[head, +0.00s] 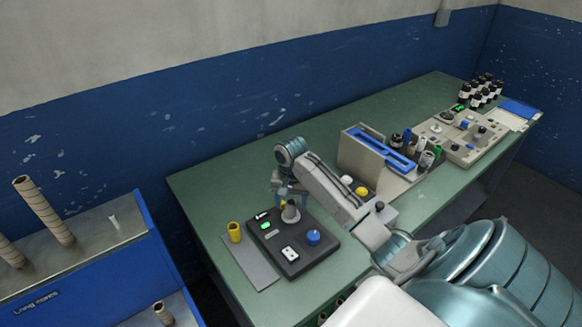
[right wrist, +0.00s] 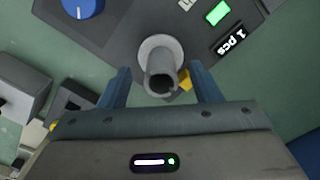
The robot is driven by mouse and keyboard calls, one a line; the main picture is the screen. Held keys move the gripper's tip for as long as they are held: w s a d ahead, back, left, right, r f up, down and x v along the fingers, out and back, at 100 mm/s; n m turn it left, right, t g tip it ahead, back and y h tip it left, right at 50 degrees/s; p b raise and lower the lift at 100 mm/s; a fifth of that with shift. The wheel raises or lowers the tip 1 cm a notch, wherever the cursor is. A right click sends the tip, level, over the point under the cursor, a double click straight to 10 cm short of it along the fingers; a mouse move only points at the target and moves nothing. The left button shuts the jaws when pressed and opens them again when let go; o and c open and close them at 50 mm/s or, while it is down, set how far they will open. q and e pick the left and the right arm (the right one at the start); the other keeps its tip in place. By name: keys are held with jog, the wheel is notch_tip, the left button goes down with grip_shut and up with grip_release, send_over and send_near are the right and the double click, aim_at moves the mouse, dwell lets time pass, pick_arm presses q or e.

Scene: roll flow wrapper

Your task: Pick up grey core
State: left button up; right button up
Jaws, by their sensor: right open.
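The grey core (right wrist: 161,80) is a short hollow tube standing on a round light base on the dark control box (right wrist: 120,35). In the head view the grey core (head: 291,213) sits near the back of the box (head: 297,262). My right gripper (right wrist: 161,72) is open, with one blue finger on each side of the core and visible gaps between. In the head view the right gripper (head: 290,190) is just above and around the core's top. Whether a finger touches it cannot be told. My left gripper is not in view.
A yellow cup (head: 235,232) stands on a grey mat left of the box. A blue knob (head: 313,237) and a green-lit display (head: 265,226) are on the box. A grey bin with a blue rim (head: 365,165) stands to the right. Brown tubes (head: 45,212) stand on the left bench.

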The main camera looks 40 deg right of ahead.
jog(key=shift+w+f, duration=0.1)
jog(key=shift+f, duration=1)
jog(key=c, duration=1.1)
jog(key=shift+r, duration=0.15)
